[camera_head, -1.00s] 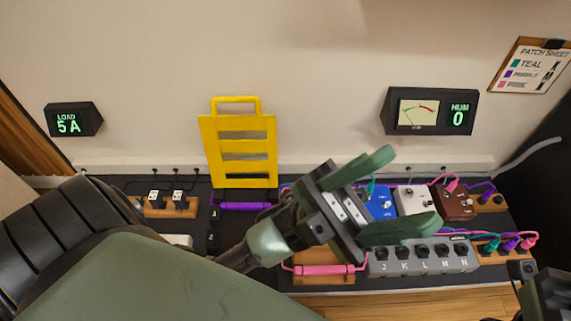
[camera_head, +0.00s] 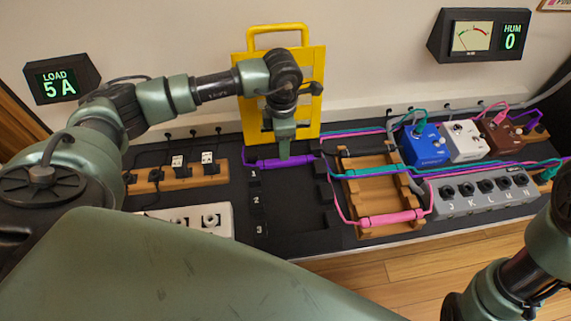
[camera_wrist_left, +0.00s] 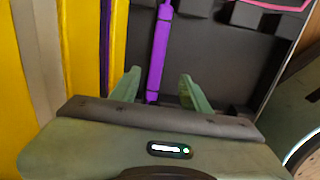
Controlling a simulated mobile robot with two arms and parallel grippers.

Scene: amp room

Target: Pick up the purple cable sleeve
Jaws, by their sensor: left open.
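The purple cable sleeve (camera_head: 264,164) lies across the back of the black board, by the slot marked 1 and in front of the yellow panel. My left gripper (camera_head: 283,156) points down over the sleeve's middle and hides part of it. In the left wrist view, the purple sleeve (camera_wrist_left: 160,50) runs between the two green fingers of my open left gripper (camera_wrist_left: 160,88). I cannot tell whether the fingers touch it. My right arm shows at the lower right, but its gripper is out of view.
The yellow slatted panel (camera_head: 305,57) stands close behind my left gripper. A wooden rack (camera_head: 374,184) to the right holds a pink sleeve (camera_head: 392,218). Pedals, a grey jack box (camera_head: 474,204) and loose cables fill the right side. Slots 2 and 3 look empty.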

